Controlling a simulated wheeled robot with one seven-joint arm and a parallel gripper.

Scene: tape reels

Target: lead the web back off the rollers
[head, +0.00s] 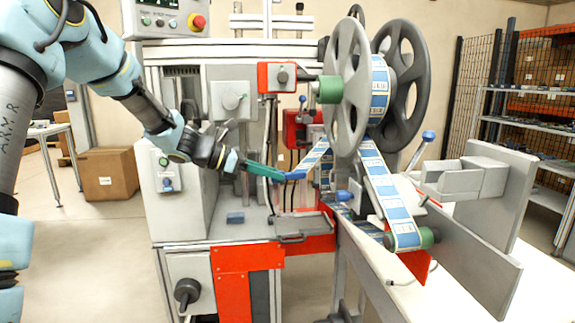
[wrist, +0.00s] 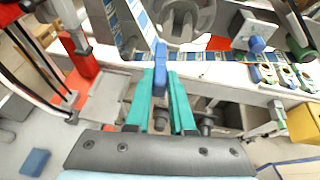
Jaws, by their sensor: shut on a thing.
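My gripper (head: 279,175) has teal fingers shut on a blue tab (head: 294,176), in front of the machine's face. In the wrist view the tab (wrist: 160,62) stands upright between the fingertips. The tab sits at the end of the web (head: 313,158), a blue-and-white printed strip that rises from it toward the reel. More web hangs from the grey reel (head: 346,75) to the lower green roller (head: 427,238) and runs back from there. Another green roller (head: 328,90) is beside the reel, with no web visible on it. The web's path behind the reel is partly hidden.
A blue block (head: 235,217) lies on the machine's ledge, left of a grey tray (head: 303,224). Red brackets (head: 277,77) project near the reel.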

